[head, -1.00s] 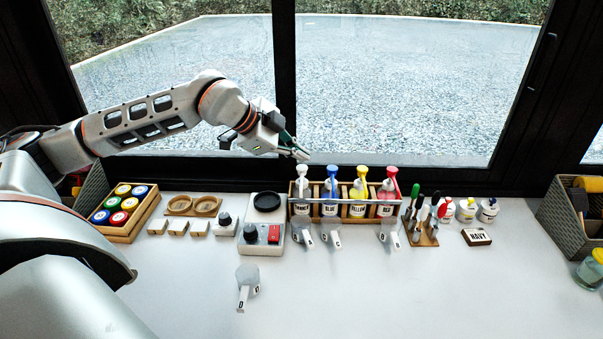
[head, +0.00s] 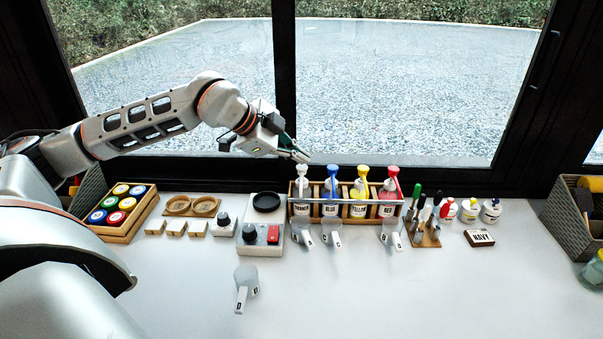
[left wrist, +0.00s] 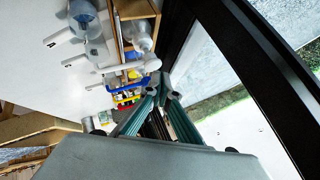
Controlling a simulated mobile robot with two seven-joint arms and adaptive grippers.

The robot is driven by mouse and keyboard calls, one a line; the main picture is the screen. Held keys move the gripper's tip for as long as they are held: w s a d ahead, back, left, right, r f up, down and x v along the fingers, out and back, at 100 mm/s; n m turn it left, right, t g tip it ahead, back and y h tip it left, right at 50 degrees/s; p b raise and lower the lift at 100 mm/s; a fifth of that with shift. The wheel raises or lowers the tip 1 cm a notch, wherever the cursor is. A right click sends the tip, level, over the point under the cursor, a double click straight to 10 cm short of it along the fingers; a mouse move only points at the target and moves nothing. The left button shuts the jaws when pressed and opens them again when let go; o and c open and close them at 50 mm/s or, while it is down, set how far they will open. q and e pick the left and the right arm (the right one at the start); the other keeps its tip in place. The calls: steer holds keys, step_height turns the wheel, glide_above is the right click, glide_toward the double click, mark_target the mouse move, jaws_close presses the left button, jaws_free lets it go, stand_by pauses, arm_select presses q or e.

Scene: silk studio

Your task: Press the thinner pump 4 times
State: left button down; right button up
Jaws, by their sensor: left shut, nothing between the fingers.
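The thinner pump (head: 302,189) is a white-topped bottle at the left end of a wooden rack (head: 346,218), beside blue, yellow and red pump bottles. It stands upright. My left gripper (head: 302,156) is shut and empty, fingertips just above the white pump head in the head view. Whether they touch it I cannot tell. In the left wrist view the shut fingertips (left wrist: 168,92) are close to a whitish pump top (left wrist: 152,63). My right gripper is not in view.
A scale with a black pan (head: 267,202) stands left of the rack. Clear cups, including a lone cup (head: 246,280), are on the white table. A brush stand (head: 424,232) is to the right. The window frame is close behind the gripper.

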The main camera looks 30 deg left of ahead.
mark_target(300, 168)
arm_select(q)
steer(key=shift+f+b, duration=0.9)
steer(key=shift+b, duration=0.05)
stand_by(1.5)
steer(key=shift+r+p, duration=0.65)
steer(key=shift+r, duration=0.7)
step_height(300, 168, up, 6)
steer(key=p, duration=0.2)
steer(key=shift+p, duration=0.4)
stand_by(0.5)
